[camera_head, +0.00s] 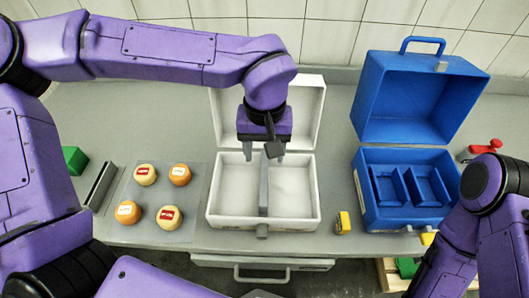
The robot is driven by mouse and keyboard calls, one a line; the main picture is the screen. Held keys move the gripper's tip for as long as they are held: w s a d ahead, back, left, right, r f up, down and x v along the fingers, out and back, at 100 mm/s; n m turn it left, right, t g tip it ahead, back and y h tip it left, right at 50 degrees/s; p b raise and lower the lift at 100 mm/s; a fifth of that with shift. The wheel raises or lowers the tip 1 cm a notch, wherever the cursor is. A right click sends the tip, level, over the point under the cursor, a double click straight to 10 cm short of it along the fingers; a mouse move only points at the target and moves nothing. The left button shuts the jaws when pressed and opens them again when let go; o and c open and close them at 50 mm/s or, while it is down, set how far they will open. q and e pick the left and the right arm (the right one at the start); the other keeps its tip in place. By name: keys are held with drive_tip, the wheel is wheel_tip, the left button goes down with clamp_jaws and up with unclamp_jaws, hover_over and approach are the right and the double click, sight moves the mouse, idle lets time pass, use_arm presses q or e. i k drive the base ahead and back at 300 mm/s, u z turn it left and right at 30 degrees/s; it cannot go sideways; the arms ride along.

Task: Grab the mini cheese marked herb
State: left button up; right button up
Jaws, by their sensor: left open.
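Several small round cheeses sit on a grey mat (155,233) at the left of the counter. Two are pale yellow with red labels: one at the back left (145,181), one at the front right (169,223). Two are orange with whitish labels: one at the back right (180,180), one at the front left (128,218). The label words are too small to read, so I cannot tell which is herb. My left gripper (262,152) is open, pointing down over the open white box (308,217), to the right of the cheeses. My right gripper is out of view.
The white box has a grey divider (263,192) and a raised lid behind. An open blue box (388,222) stands to its right. A small yellow object (343,222) lies between them. A green block (75,160) and a dark upright slab (101,187) are left of the mat.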

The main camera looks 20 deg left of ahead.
sight(144, 174)
drive_tip(key=k, duration=1)
